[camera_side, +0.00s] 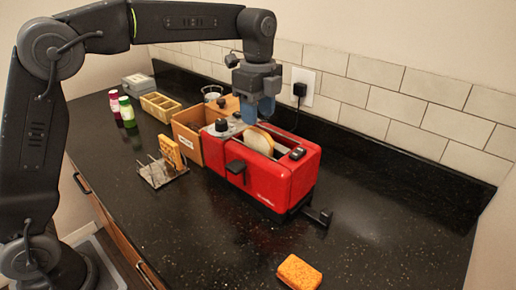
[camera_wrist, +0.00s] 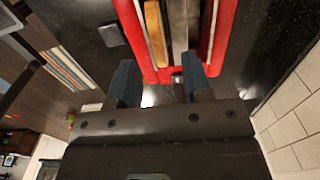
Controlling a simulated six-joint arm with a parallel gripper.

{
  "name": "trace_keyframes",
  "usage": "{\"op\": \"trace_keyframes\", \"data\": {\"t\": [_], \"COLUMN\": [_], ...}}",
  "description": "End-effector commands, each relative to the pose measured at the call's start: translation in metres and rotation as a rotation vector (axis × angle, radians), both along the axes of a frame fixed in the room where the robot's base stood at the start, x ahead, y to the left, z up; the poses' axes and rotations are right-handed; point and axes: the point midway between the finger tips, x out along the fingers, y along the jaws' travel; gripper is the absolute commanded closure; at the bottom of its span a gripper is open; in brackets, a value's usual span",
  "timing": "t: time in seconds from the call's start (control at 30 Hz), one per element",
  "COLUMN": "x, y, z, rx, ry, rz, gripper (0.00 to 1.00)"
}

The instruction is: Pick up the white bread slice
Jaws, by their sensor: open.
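The white bread slice (camera_side: 259,141) stands upright in a slot of the red toaster (camera_side: 288,182), with its top edge above the slot. In the wrist view the slice (camera_wrist: 155,32) shows as a narrow tan strip in one slot of the toaster (camera_wrist: 222,38). My gripper (camera_side: 257,116) is above the left end of the toaster, close to the slice. In the wrist view its two blue fingers (camera_wrist: 158,82) are apart with nothing between them. I cannot tell the exact height of the fingertips over the slot.
A wooden box (camera_side: 188,140) stands left of the toaster. A wire rack (camera_side: 155,172) holds a waffle-like piece (camera_side: 170,152). An orange sponge (camera_side: 299,272) lies at the front. Two bottles (camera_side: 127,112) stand at the left. A tiled wall with a plugged socket (camera_side: 303,87) is behind.

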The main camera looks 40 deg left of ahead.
Motion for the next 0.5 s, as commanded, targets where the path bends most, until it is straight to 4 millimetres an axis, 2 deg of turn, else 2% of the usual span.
{"op": "trace_keyframes", "data": {"t": [0.23,0.5], "x": [-0.001,-0.003], "y": [-0.001,-0.003], "z": [-0.018,-0.056], "rx": [0.000,0.000], "ry": [0.001,0.001], "rz": [0.000,0.000], "gripper": [0.55,0.55]}}
